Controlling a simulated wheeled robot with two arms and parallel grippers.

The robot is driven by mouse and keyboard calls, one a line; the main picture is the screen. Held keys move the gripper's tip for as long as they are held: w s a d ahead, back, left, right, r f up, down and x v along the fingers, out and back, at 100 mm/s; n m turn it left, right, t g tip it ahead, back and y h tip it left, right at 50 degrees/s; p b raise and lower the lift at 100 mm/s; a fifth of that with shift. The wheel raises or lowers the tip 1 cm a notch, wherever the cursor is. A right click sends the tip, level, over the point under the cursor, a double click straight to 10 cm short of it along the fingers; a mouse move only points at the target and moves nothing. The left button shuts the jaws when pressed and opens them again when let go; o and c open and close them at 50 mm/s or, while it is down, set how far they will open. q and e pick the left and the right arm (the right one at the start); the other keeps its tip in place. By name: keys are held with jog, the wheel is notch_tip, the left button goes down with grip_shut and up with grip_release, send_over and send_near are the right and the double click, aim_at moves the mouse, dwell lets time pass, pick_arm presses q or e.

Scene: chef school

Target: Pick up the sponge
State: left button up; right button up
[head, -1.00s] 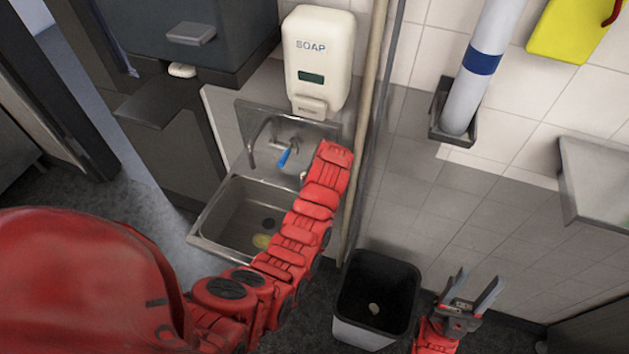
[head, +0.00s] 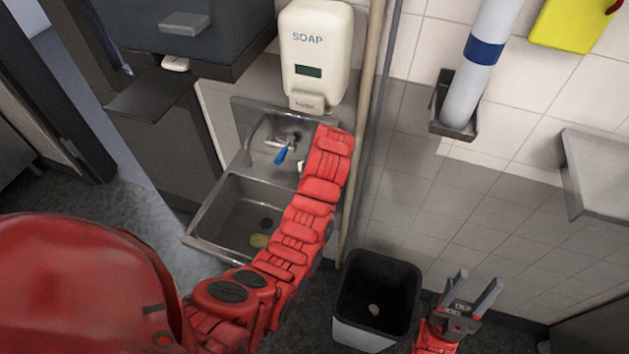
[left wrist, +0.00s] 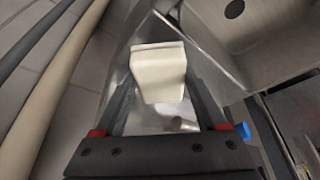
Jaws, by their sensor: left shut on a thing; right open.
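In the left wrist view a cream, tapered block (left wrist: 158,75) sits between the fingers of my left gripper (left wrist: 160,98), which is shut on it. I cannot tell for sure from its shape that it is a sponge. In the head view my left arm hides this gripper; only a small pale bit shows at the arm's left edge, beside the tap. A small yellowish patch (head: 260,241) lies in the sink basin near the drain; its nature is unclear. My right gripper (head: 474,286) is open and empty, right of the black bin.
The steel sink (head: 205,226) has a tap with a blue handle (head: 282,155). A white soap dispenser (head: 317,45) hangs above. A beige pole (head: 368,110) stands right of the sink. The black bin (head: 348,325) stands below. A wall shelf (head: 598,178) juts out at right.

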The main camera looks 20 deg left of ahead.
pick_arm(q)
jog(key=s+d+r+p, duration=0.1)
jog(key=s+d+p, duration=0.2)
jog(key=s, duration=1.2)
jog(key=shift+s+d+r, duration=0.15)
jog(key=shift+d, duration=0.75)
